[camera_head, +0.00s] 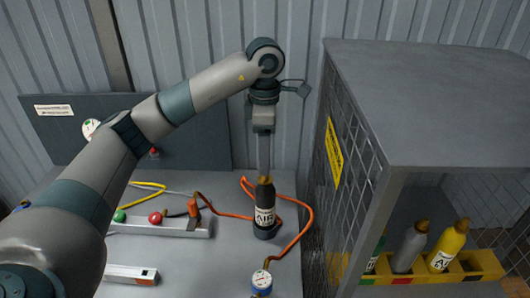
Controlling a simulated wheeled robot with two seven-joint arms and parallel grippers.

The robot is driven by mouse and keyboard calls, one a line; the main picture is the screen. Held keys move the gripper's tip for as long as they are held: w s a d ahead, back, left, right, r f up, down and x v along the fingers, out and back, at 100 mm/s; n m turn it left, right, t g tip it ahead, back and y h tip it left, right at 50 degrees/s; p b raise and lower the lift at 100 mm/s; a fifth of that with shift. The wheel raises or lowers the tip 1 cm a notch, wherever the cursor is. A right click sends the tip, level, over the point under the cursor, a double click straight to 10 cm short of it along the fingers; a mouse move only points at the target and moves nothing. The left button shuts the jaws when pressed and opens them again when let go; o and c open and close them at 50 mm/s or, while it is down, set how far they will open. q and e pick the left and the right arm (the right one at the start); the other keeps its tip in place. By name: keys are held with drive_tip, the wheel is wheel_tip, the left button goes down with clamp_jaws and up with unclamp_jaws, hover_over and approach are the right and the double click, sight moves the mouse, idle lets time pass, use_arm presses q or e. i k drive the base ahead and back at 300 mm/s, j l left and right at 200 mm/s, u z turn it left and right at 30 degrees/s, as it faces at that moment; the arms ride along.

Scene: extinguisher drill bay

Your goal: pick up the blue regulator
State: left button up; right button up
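The blue regulator (262,289) stands on the grey bench near the bottom edge of the head view, its white gauge face up. An orange hose runs close by it. My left gripper (264,172) points straight down behind it, over the bench. Its fingers show edge-on as one narrow strip and end at the brass neck of a black cylinder labelled AIR (265,200). I cannot tell whether the fingers are closed on that neck. The gripper is apart from the regulator. My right gripper is not in view.
The black cylinder stands in a dark round base. A mesh-sided cabinet (440,100) fills the right, with a grey cylinder (410,248) and a yellow cylinder (449,246) in a yellow rack (480,263). A rail with green and red knobs (155,218) lies left. Orange hose (300,203) loops around the cylinder.

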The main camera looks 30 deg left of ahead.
sight(262, 280)
drive_tip(key=u, duration=0.85)
